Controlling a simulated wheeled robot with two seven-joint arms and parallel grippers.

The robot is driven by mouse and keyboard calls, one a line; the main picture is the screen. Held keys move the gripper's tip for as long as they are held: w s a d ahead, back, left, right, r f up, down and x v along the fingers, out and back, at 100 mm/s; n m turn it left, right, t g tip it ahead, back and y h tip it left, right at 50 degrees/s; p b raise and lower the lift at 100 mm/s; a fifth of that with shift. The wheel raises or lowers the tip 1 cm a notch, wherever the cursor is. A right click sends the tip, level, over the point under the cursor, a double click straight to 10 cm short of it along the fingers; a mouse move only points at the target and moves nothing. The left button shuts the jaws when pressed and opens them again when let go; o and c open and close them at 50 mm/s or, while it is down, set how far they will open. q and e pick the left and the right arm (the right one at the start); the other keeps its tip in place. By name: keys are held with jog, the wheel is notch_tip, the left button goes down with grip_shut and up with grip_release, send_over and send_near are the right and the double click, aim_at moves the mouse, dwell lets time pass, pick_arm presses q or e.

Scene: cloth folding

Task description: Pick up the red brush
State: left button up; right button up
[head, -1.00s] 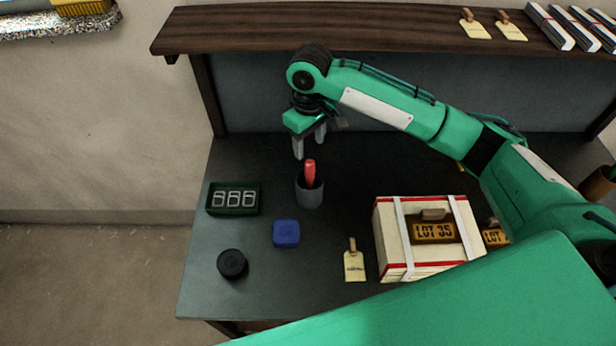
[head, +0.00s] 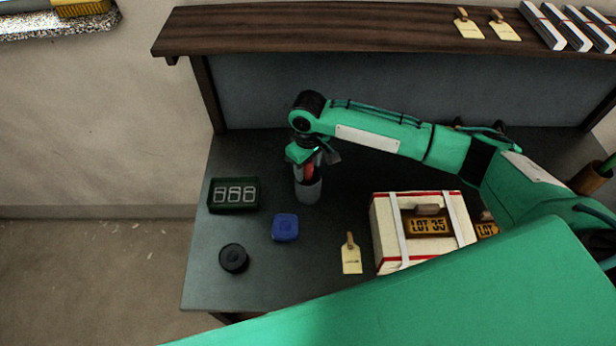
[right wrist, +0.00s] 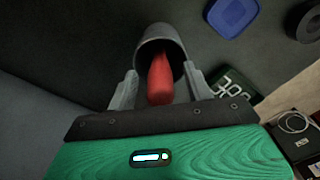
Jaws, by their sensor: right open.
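The red brush (head: 309,171) stands upright in a grey cup (head: 308,191) on the dark table. In the right wrist view the red brush (right wrist: 160,80) leans out of the cup's mouth (right wrist: 158,40). My right gripper (head: 307,178) is above the cup, pointing down. In the right wrist view my right gripper (right wrist: 160,88) is open, with one finger on each side of the brush handle. Whether a finger touches the brush or cup rim, I cannot tell. My left gripper is not in view.
A green counter box (head: 234,194), a blue block (head: 285,227) and a black round piece (head: 233,258) lie left of the cup. A tag (head: 351,256) and a white box (head: 388,235) are to the right. A wooden shelf (head: 330,32) runs behind.

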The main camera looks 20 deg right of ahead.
jog(key=c, duration=1.1)
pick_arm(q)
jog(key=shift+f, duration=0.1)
pick_arm(e)
jog(key=shift+r, duration=0.2)
